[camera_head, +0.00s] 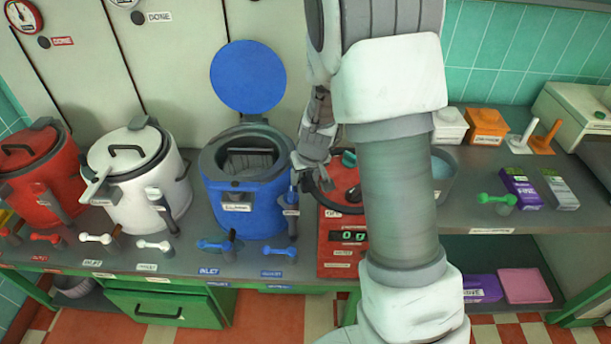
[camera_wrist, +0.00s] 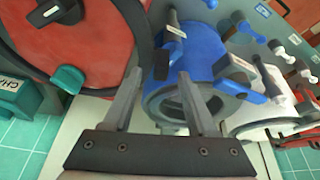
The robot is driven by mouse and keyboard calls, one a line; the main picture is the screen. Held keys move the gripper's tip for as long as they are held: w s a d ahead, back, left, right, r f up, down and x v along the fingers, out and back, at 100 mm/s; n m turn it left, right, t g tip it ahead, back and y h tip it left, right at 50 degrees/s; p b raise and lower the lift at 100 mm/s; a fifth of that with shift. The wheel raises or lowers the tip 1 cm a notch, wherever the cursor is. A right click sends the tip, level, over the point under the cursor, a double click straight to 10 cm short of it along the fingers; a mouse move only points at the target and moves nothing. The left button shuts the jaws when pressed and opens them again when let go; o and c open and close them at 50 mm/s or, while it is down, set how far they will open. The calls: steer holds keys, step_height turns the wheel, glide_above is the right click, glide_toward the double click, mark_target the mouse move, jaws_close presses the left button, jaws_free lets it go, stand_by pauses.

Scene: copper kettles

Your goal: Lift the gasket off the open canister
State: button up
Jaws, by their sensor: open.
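The blue canister (camera_head: 242,195) stands open on the counter, its round blue lid (camera_head: 248,76) raised behind it. A dark grey ring (camera_head: 215,158) lines its mouth and looks like the gasket; I cannot tell it clearly from the rim. In the wrist view the blue canister (camera_wrist: 195,50) and its grey ring (camera_wrist: 158,100) lie beyond and partly behind the fingers. My gripper (camera_head: 303,168) is just right of the canister's mouth in the head view. In the wrist view my gripper (camera_wrist: 160,78) is open, with nothing visibly held between its fingers.
A red device with a display (camera_head: 340,238) stands close right of the canister, partly hidden by my arm; its red round top (camera_wrist: 75,45) fills the wrist view's left. A white canister (camera_head: 140,190) and a red canister (camera_head: 40,175) stand left. Small coloured valve handles line the counter front.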

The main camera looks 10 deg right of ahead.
steer(key=p+v, duration=0.3)
steer(key=v, duration=1.4)
steer(key=shift+r+p, duration=0.2)
steer(key=shift+p, duration=0.15)
steer(key=shift+r, duration=0.1)
